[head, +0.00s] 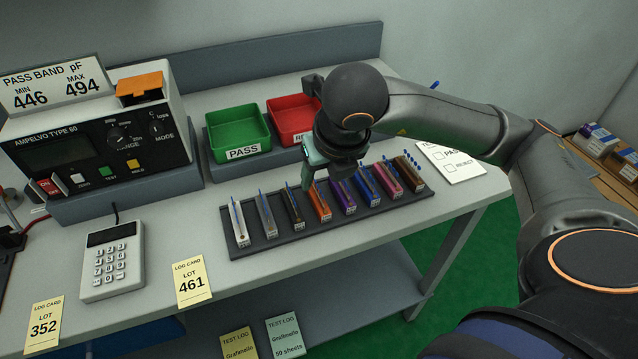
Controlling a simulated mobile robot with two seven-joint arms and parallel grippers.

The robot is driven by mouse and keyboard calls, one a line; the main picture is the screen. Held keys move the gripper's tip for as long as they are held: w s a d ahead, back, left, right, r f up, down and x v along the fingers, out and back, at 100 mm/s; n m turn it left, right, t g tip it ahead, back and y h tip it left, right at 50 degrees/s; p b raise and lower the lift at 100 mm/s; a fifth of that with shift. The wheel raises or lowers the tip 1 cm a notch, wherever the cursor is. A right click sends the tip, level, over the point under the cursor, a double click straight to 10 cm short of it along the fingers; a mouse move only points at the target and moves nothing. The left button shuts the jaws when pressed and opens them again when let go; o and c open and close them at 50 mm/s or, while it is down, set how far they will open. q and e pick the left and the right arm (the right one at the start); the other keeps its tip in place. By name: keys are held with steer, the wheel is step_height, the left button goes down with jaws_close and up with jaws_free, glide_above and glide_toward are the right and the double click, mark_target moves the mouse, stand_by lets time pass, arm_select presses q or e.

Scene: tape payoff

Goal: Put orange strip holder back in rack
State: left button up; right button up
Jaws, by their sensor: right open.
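The orange strip holder (320,205) stands in the dark rack (290,239), in the row between a black holder (293,212) and a purple holder (342,197). It looks upright and in line with its neighbours. My right gripper (308,182) is open, with its fingers pointing down just behind and above the orange holder. The gripper hides part of the holder's upper back, and I cannot tell whether they touch. My left gripper is not in view.
A green PASS tray (239,153) and a red tray (290,138) stand behind the rack. A meter (95,142) and a keypad (113,262) are at left. A lot card (192,282) lies in front. The bench's front right is clear.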

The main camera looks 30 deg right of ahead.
steer(key=v, duration=0.4)
steer(key=shift+s+r, duration=0.1)
steer(key=shift+r, duration=0.15)
stand_by(0.3)
